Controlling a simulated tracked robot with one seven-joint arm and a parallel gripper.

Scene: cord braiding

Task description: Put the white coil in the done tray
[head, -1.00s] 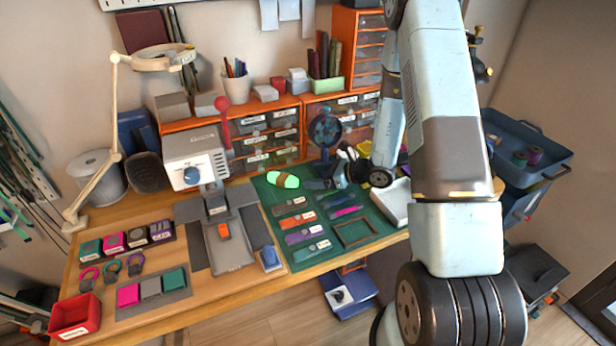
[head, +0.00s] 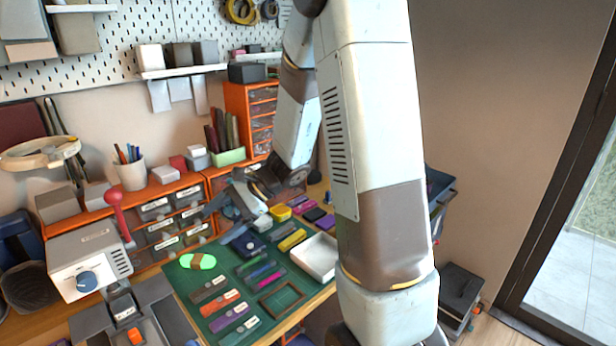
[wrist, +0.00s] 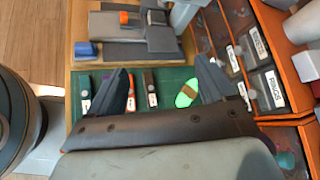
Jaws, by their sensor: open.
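I cannot make out a white coil in either view. A bright green oval coil with a brown band (head: 197,261) lies on the green mat's left part; it also shows in the wrist view (wrist: 187,93) beside a fingertip. A shallow white tray (head: 318,257) sits at the mat's right edge; I can read no label on it. My gripper (head: 226,212) is above the back of the mat, behind and right of the green coil.
Labelled cords (head: 228,317) and a brown frame (head: 282,298) lie on the mat (head: 186,286). A grey machine with a blue knob (head: 90,265) stands at the left. Orange drawer units (head: 205,185) line the back. My arm hides the bench's right side.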

